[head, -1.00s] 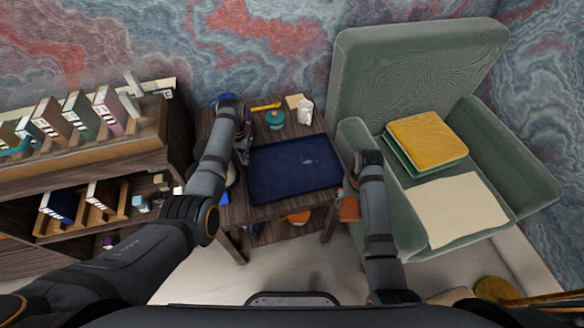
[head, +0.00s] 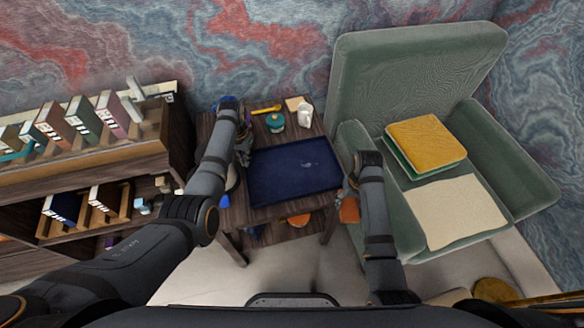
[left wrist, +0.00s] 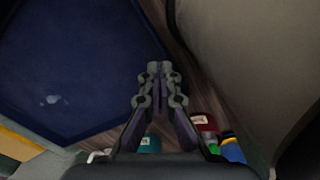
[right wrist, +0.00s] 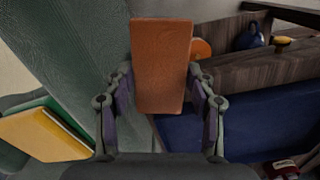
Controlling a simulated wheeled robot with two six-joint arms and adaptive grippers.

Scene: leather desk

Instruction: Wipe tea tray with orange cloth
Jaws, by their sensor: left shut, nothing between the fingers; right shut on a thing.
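The dark blue tea tray (head: 285,180) lies on a small dark wood table. A pale spot (head: 311,164) marks its upper right part, and it also shows in the left wrist view (left wrist: 50,99). My right gripper (right wrist: 160,95) is shut on the orange cloth (right wrist: 162,60), which looks like a flat folded block. In the head view the cloth (head: 349,210) hangs just right of the tray, beside the armchair. My left gripper (left wrist: 160,75) is shut and empty. In the head view it (head: 243,155) is over the tray's left edge, partly hidden by its arm.
A teal lidded pot (head: 275,122), a yellow item (head: 266,108) and a white pitcher (head: 305,113) stand behind the tray. A green armchair (head: 410,75) with folded cloths (head: 426,142) is at the right. A bookshelf (head: 90,160) stands at the left.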

